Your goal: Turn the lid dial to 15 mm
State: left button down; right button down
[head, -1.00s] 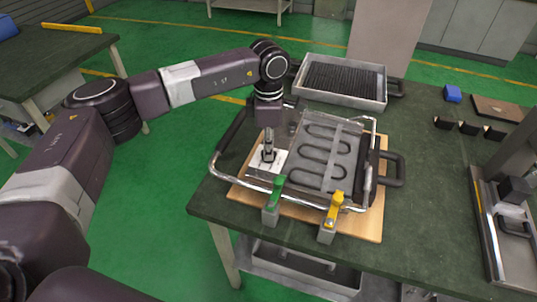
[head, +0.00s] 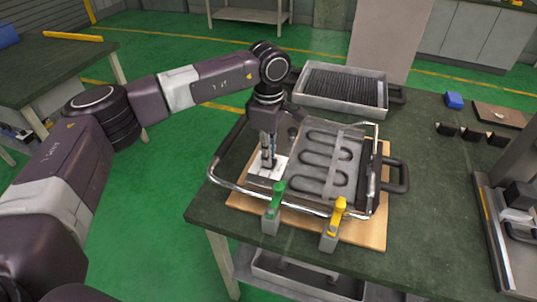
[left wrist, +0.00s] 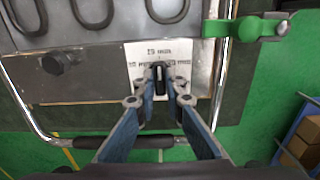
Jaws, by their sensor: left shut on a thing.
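The lid dial is a black knob (left wrist: 160,76) on a white plate (left wrist: 138,56) with printed marks, in the left wrist view. A mark reading about 15 mm stands at the top of the plate, with blurred mm marks to the left and right. The knob's visible end lies below the top mark, roughly in line with it. My left gripper (left wrist: 159,97) is shut on the knob, its blue fingers on either side. In the head view the left gripper (head: 268,163) reaches down to the white plate (head: 278,168) at the lid's left; the knob is mostly hidden there.
The metal lid with a looped heating element (head: 325,160) sits over a wooden board (head: 368,230). A green clamp (head: 275,203) and a yellow clamp (head: 336,218) stand at its front edge. A ribbed tray (head: 345,88) lies behind. A black knob (left wrist: 62,64) is beside the plate.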

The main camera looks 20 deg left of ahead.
pick_arm(q)
jog(key=shift+w+r, duration=0.1)
jog(key=c, duration=2)
grip_release()
notch_tip(320, 180, up, 12)
jog(key=shift+f, duration=0.1)
